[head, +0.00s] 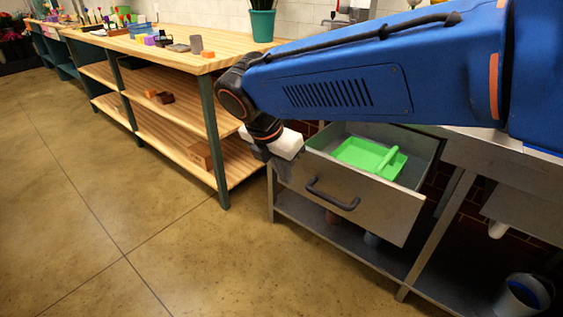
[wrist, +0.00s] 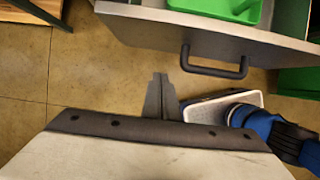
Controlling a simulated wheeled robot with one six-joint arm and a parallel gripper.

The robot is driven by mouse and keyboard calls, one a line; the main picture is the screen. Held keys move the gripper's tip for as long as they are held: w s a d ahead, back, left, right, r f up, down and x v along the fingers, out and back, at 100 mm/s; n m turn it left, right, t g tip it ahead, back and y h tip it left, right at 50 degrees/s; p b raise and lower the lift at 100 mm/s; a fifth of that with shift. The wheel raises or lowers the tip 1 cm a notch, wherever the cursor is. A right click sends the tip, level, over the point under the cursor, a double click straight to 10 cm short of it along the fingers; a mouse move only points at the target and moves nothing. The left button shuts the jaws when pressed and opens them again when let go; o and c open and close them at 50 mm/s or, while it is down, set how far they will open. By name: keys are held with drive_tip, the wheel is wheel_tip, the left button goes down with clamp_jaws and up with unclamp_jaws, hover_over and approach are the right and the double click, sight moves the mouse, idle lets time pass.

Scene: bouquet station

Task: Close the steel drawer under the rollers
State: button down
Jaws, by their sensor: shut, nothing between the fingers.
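The steel drawer (head: 378,209) is pulled out of its steel bench in the head view, with a dark bar handle (head: 332,195) on its front. A green tray (head: 368,156) lies inside it. In the wrist view the drawer front (wrist: 215,32) crosses the top, with the handle (wrist: 214,66) below it. My gripper (head: 282,170) is at the left end of the drawer front in the head view, partly hidden by its own white housing. In the wrist view my gripper (wrist: 160,80) is shut and empty, left of the handle. Contact with the drawer cannot be told.
A wooden workbench (head: 180,48) with shelves stands to the left, holding small blocks and a green plant pot (head: 262,24). A bucket (head: 522,296) stands at the lower right. The floor (head: 130,215) in front of the drawer is clear.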

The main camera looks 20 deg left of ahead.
sight(298, 172)
drive_tip(key=shift+w+d+f, duration=0.3)
drive_tip(key=shift+w+f, duration=0.2)
drive_tip(key=shift+w, duration=0.3)
drive_tip(key=shift+w+d+f, duration=0.3)
drive_tip(key=shift+w+f, duration=0.25)
drive_tip(key=shift+w, duration=0.3)
drive_tip(key=shift+w+d+f, duration=0.3)
drive_tip(key=shift+w+f, duration=0.2)
drive_tip(key=shift+w, duration=0.3)
drive_tip(key=w+d, duration=0.3)
drive_tip(key=w, duration=0.5)
drive_tip(key=w+d, duration=0.3)
drive_tip(key=w, duration=0.5)
drive_tip(key=w+d, duration=0.3)
drive_tip(key=w, duration=0.6)
drive_tip(key=shift+w+d, duration=0.1)
drive_tip(key=shift+w+d+r, duration=0.1)
drive_tip(key=shift+w+d, duration=0.15)
drive_tip(key=shift+w, duration=0.45)
drive_tip(key=shift+w+r, duration=0.1)
drive_tip(key=shift+w, duration=0.05)
